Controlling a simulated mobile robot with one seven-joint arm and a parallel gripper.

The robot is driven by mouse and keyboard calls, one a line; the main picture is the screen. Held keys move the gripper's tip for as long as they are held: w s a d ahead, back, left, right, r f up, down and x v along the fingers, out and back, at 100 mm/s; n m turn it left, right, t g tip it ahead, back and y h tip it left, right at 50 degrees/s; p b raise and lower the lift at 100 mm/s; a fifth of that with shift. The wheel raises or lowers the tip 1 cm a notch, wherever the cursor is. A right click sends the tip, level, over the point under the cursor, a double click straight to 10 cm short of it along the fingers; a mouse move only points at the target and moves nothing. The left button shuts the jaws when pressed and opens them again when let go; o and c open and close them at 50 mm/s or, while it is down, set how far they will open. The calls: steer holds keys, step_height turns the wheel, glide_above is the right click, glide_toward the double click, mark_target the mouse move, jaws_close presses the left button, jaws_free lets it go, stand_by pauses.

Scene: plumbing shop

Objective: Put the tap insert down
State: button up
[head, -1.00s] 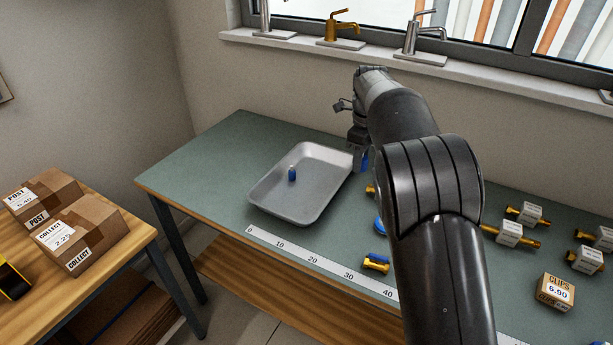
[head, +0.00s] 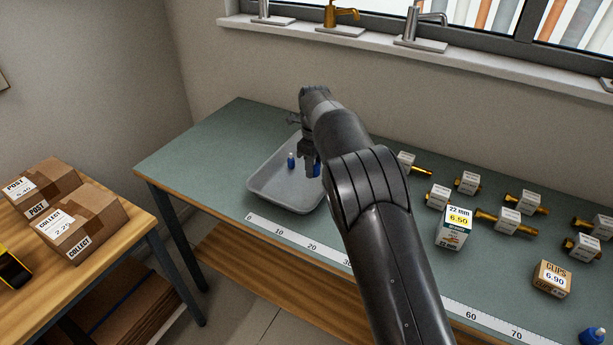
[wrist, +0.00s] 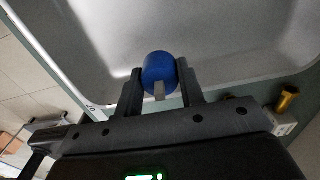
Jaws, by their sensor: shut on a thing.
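My gripper (head: 310,167) is shut on a tap insert (wrist: 159,70), a blue round piece with a pale grey stem between the fingers in the wrist view. The gripper is over the right part of a grey tray (head: 268,192). Whether the held insert touches the tray floor, I cannot tell. The tray also fills the upper part of the wrist view (wrist: 225,45).
A ruler strip (head: 283,235) runs along the bench's front edge. Several labelled brass fittings (head: 505,217), a 22 mm box (head: 452,229) and a clips box (head: 551,278) stand to the right. The bench (head: 190,155) is clear left of the tray. My arm hides its middle.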

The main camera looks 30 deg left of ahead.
mark_target(307, 185)
steer(key=shift+s+a+f, duration=0.15)
steer(key=shift+a+f, duration=0.6)
steer(key=shift+a, duration=0.35)
steer(key=shift+f, duration=1.9)
steer(key=shift+f, duration=0.15)
steer(key=o, duration=1)
step_height(307, 185, up, 12)
steer(key=shift+r, duration=0.15)
